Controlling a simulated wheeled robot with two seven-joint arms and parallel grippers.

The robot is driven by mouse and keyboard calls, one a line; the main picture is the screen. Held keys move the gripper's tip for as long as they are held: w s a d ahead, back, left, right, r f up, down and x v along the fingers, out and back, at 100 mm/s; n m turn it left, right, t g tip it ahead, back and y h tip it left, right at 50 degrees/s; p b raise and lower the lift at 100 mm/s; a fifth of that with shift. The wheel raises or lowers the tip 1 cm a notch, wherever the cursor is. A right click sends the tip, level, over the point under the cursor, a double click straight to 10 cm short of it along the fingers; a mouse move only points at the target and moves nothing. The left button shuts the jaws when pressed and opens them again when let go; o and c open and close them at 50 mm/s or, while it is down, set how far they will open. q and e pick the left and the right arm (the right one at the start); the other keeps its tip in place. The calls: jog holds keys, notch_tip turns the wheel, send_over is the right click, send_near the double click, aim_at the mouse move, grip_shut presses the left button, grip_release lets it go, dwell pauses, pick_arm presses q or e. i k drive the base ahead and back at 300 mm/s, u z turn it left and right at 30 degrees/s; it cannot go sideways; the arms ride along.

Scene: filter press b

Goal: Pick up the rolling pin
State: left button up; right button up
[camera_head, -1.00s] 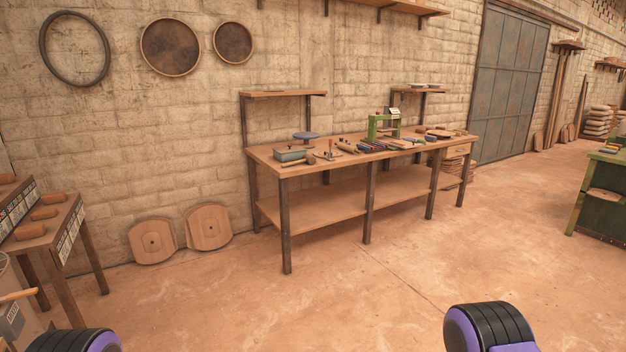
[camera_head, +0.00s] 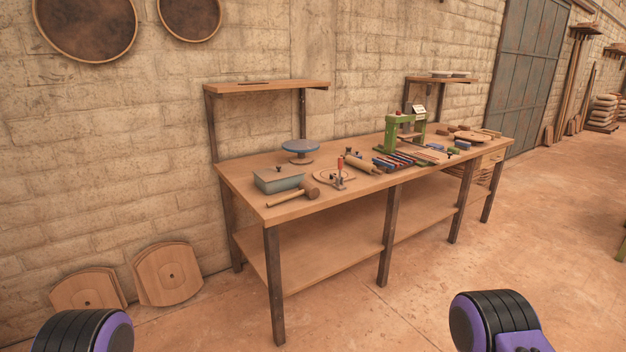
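The rolling pin (camera_head: 361,163) looks like a pale wooden cylinder lying on the workbench (camera_head: 240,172) near the middle of its top. It lies slanted, just right of a small upright tool with a red handle (camera_head: 340,168). It is small in the view, so its ends are hard to make out. Only black and purple parts of my two arms show at the bottom edge, well short of the bench. Neither of my grippers is in view.
A row of coloured tools (camera_head: 400,161) and a green press (camera_head: 393,135) stand right of the pin. The floor before the bench is clear.

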aim_at(370, 168)
jog(key=z, duration=0.35)
jog(key=i, duration=1.9)
jog(key=z, duration=0.4)
